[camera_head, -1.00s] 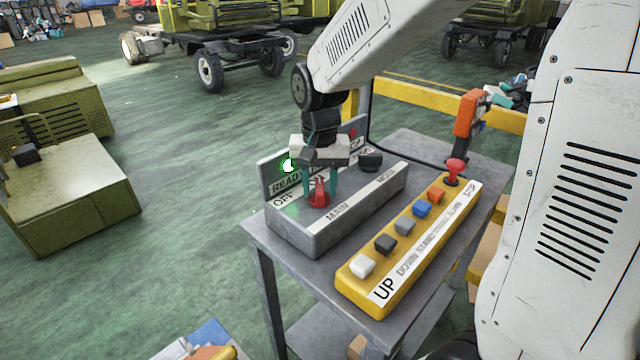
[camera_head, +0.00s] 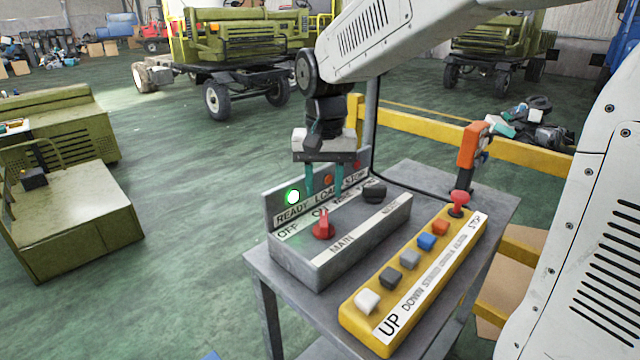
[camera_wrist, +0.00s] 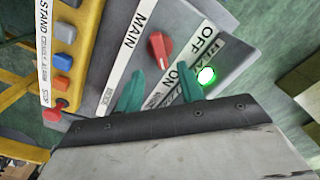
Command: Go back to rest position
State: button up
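My gripper (camera_head: 324,180) hangs over the back of the grey control box, its two teal fingers apart with nothing between them. In the wrist view the fingers (camera_wrist: 160,88) are also apart. The red MAIN knob (camera_head: 323,228) stands on the box, in front of and below the fingers, clear of them. It also shows in the wrist view (camera_wrist: 160,48). The green READY lamp (camera_head: 293,196) is lit on the back panel. A black knob (camera_head: 375,191) sits to the right of the red one.
The grey box (camera_head: 318,263) stands on a metal cart (camera_head: 268,268). Beside it lies a yellow button pendant (camera_head: 350,322) with several buttons and a red stop knob (camera_head: 459,199). An orange tool (camera_head: 467,147) stands at the cart's back right. A yellow rail (camera_head: 545,150) runs behind.

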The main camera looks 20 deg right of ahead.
jog(key=s+d+n, duration=0.1)
jog(key=s+n, duration=0.1)
jog(key=s, duration=1)
jog(key=s+d+n+t, duration=0.1)
jog(key=s+d+n, duration=0.1)
jog(key=s, duration=1)
jog(key=shift+n, duration=0.3)
jog(key=shift+d+r, duration=0.1)
